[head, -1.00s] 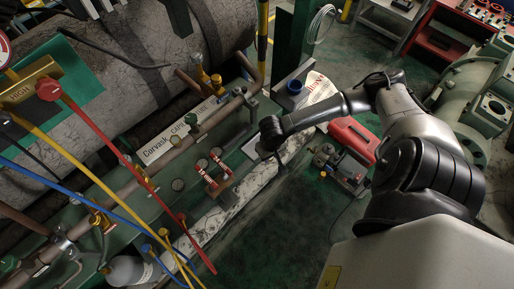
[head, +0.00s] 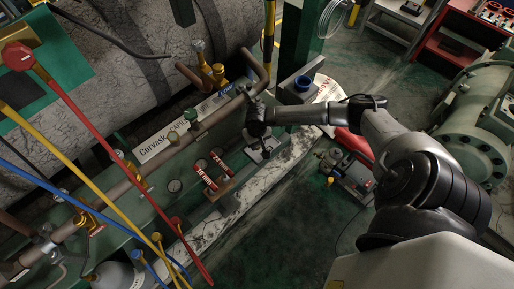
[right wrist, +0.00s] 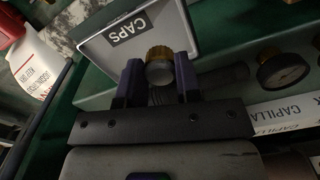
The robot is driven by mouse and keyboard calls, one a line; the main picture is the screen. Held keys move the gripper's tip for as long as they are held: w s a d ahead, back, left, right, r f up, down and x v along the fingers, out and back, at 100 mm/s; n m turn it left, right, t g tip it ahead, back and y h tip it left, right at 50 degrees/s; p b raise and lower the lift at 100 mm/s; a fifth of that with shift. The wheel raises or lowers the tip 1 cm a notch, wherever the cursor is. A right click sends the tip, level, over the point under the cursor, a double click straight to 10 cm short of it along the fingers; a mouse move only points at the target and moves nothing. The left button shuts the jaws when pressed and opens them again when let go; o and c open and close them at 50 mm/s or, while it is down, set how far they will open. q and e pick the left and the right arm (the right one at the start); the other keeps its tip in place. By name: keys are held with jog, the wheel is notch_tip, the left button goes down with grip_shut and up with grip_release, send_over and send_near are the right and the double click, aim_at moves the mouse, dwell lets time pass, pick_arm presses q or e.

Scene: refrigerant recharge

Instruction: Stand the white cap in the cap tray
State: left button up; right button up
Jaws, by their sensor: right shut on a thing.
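My right gripper (right wrist: 159,78) is shut on a round cap (right wrist: 160,68) in the right wrist view. The cap has a knurled brass-coloured rim and a pale grey face; I see no clear white on it. The light grey cap tray (right wrist: 172,24), with a dark CAPS label, lies just beyond the fingertips. I cannot tell whether the cap touches it. In the head view my right gripper (head: 263,148) points down over the green skid beside the pale tray (head: 284,143), which the gripper partly hides. The cap is too small to make out there. My left gripper is out of view.
Red (head: 120,160) and yellow hoses cross the left.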

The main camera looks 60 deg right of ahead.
aim_at(257, 152)
notch_tip(257, 152, down, 3)
jog(key=shift+s+f+b, duration=0.1)
jog(key=shift+b, duration=0.6)
jog(key=o, duration=0.9)
